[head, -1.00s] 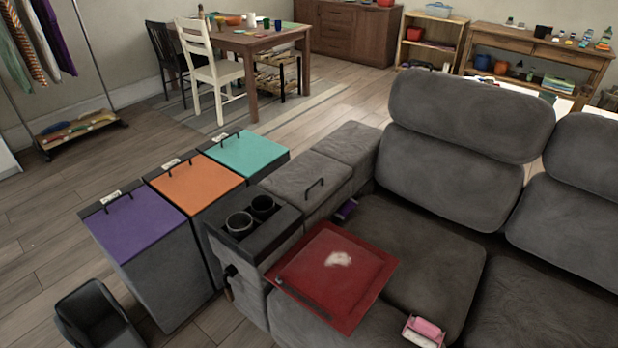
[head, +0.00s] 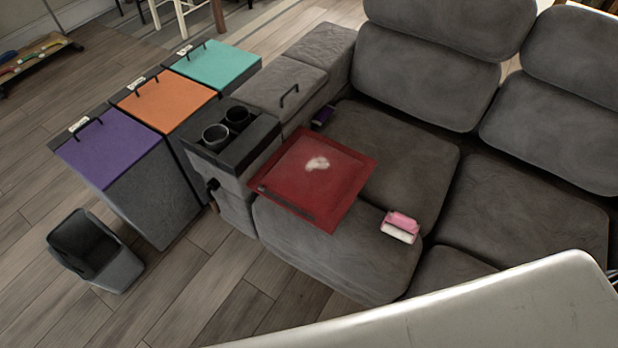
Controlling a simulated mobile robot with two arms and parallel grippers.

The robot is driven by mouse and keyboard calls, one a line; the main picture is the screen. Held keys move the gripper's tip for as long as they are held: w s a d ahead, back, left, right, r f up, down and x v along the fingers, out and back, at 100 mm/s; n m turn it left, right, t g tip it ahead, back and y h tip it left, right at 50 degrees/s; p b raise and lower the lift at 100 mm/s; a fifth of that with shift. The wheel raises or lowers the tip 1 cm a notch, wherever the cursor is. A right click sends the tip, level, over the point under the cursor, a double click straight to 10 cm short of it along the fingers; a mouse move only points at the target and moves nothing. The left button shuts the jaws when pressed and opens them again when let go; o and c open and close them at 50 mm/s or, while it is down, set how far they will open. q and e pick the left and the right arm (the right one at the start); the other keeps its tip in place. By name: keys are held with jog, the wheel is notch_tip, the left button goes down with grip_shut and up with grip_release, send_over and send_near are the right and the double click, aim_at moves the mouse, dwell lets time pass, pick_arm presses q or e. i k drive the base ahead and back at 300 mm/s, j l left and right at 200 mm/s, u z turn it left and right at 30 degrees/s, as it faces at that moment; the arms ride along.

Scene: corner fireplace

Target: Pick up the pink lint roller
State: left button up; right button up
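The pink lint roller (head: 401,227) lies on the grey sofa seat (head: 310,245), near the seat's front edge. It has a pink upper part and a white lower part. It is just right of a red square mat (head: 345,165). A large pale, smooth surface crosses the lower right of the head view, in front of the sofa; it seems to be part of my own arm. Neither of my grippers is in view.
A dark purple item (head: 323,117) lies by the armrest. The console with two cup holders (head: 230,130) borders the seat. Bins with purple (head: 108,148), orange (head: 165,100) and teal (head: 216,65) lids stand left. A dark open bin (head: 95,250) stands on the floor. Floor is free at front left.

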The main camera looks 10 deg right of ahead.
aim_at(400, 220)
jog(key=i+j, duration=0.1)
jog(key=i, duration=0.55)
jog(key=l+z, duration=0.1)
jog(key=z, duration=0.3)
jog(key=k+l+z, duration=0.1)
jog(key=z, duration=0.25)
jog(key=l+z, duration=0.1)
jog(key=z, duration=0.3)
jog(key=l+z, duration=0.1)
jog(key=z, duration=0.25)
jog(key=k+l, duration=0.05)
